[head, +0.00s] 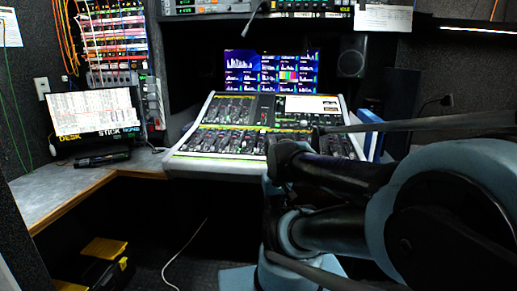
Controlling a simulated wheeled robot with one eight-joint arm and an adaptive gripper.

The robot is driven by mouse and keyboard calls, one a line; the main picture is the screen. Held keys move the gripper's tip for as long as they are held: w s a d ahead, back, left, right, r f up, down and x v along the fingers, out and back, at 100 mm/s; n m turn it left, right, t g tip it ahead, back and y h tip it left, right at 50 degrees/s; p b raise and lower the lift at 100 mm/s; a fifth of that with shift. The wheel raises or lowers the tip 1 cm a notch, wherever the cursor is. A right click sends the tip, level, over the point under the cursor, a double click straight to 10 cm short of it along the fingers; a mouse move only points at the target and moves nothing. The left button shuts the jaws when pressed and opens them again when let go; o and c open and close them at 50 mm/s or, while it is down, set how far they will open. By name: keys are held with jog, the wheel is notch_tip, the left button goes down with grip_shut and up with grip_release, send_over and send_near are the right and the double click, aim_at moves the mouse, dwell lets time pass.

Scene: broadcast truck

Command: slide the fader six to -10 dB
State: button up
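The mixing desk (190,154) stands in the middle of the head view, its sloped top covered in rows of small controls with green-lit strips. The faders (232,141) run along its lower part, too small to tell fader six or its position by number or scale. My arm reaches in from the right, and its far end lies over or in front of the right part of the desk, covering some of the controls there. My gripper cannot be made out clearly against the dark arm links, and its fingers and any contact with the desk do not show.
A screen (271,71) with level meters stands behind the desk, beside a dark speaker (351,63). A grey side counter (62,186) on the left holds a lit display (92,113). A yellow-topped case (104,248) and a white cable (183,252) lie low in front.

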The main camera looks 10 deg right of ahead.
notch_tip(320, 180, up, 27)
jog(key=m+g, duration=0.2)
jog(key=m, duration=0.2)
send_over(257, 149)
notch_tip(257, 149, down, 17)
jog(key=shift+w, duration=0.15)
grip_shut()
